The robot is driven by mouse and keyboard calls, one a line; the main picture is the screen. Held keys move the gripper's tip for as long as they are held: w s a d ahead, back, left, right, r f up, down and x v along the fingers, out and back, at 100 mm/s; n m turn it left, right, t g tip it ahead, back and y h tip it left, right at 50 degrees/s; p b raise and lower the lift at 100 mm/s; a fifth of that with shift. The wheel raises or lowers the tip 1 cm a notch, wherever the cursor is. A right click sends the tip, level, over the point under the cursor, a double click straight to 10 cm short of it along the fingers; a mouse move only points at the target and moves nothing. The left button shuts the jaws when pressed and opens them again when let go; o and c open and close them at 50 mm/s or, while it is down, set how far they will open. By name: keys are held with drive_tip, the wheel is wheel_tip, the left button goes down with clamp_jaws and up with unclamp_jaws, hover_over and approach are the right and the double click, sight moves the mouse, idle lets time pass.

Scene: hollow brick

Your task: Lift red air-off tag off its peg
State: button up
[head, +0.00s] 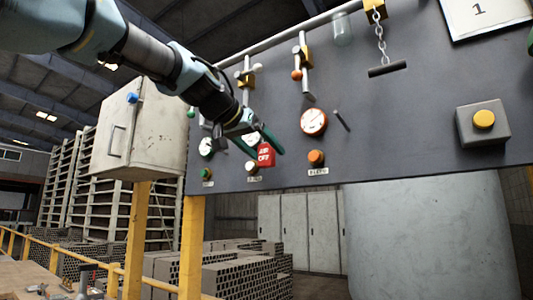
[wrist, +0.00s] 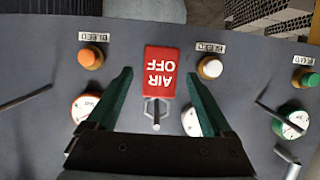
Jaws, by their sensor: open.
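The red tag (wrist: 162,70), lettered AIR OFF, hangs against the dark panel (wrist: 50,65) and appears upside down in the wrist view. A metal hanger and peg (wrist: 155,112) show at its lettered top end in that view. My gripper (wrist: 158,76) is open, with one green finger on each side of the tag and gaps between. In the head view my gripper (head: 265,147) is at the panel, just above the tag (head: 266,157) and partly in front of it. The peg is hidden there.
An orange button (wrist: 91,58), a white button (wrist: 210,67) and gauges (wrist: 191,122) lie close around my fingers. A lever rod (wrist: 25,98) sticks out at the left in the wrist view. A white cabinet (head: 135,130) stands left of the panel.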

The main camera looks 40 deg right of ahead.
clamp_jaws()
idle(0.5)
drive_tip(key=shift+r+b, duration=0.1)
drive_tip(key=shift+b, duration=0.2)
drive_tip(key=shift+r, duration=0.1)
drive_tip(key=s+a+b, duration=0.2)
drive_tip(key=a+b, duration=0.2)
drive_tip(key=a, duration=0.4)
drive_tip(key=s+a+b, duration=0.2)
drive_tip(key=a+b, duration=0.3)
drive_tip(key=a, duration=0.4)
drive_tip(key=shift+s+a, duration=0.25)
drive_tip(key=shift+s, duration=0.1)
